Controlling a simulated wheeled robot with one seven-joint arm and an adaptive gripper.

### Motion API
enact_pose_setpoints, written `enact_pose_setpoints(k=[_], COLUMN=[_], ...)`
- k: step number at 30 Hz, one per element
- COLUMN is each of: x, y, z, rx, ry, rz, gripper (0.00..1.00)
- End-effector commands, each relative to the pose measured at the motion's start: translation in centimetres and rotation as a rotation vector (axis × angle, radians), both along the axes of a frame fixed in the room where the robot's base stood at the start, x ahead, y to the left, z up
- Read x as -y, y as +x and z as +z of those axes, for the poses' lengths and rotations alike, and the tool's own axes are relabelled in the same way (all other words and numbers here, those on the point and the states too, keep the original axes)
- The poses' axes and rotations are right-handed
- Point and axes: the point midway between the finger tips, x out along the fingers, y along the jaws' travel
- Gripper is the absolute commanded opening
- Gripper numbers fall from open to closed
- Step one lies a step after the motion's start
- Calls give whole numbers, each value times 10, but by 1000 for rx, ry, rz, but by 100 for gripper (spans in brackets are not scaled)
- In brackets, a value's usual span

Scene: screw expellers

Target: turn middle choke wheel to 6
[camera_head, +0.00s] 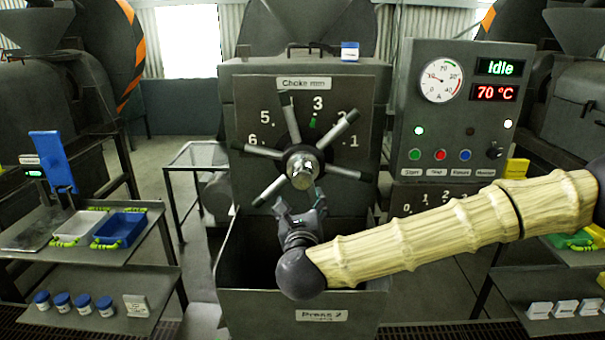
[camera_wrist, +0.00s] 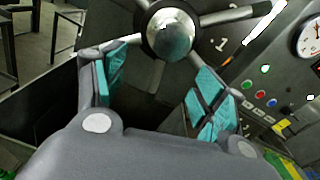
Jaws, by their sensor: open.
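The choke wheel (camera_head: 301,166) sits on the front of the middle press, labelled Press 2. It has a shiny round hub and several grey spokes. Numbers ring its dial, with 6 at the left, 3 at the top and 1 at the right. A green mark (camera_head: 312,123) shows just below the 3. My gripper (camera_head: 300,207) is just below the hub, open and empty. In the wrist view the hub (camera_wrist: 170,32) is ahead of the spread teal-padded fingers (camera_wrist: 160,95), and a spoke extends down between them. I cannot tell whether they touch it.
A control panel (camera_head: 455,110) with a gauge, Idle and 70 °C displays and coloured buttons stands to the right. An open bin (camera_head: 335,303) is below the wheel. A shelf unit (camera_head: 130,252) with blue and white trays is at the left.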

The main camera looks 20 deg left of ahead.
Motion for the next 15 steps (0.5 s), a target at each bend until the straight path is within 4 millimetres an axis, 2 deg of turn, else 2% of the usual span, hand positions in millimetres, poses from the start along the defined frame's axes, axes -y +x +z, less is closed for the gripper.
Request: enact_pose_setpoints(k=[1, 4, 8, 15], x=[1, 0, -2, -12], y=[2, 5, 14, 49], z=[15, 28, 31, 33], rx=[2, 4, 4, 5], ry=[39, 83, 92, 88], rz=[-13, -25, -29, -28], gripper=[71, 71, 71, 71])
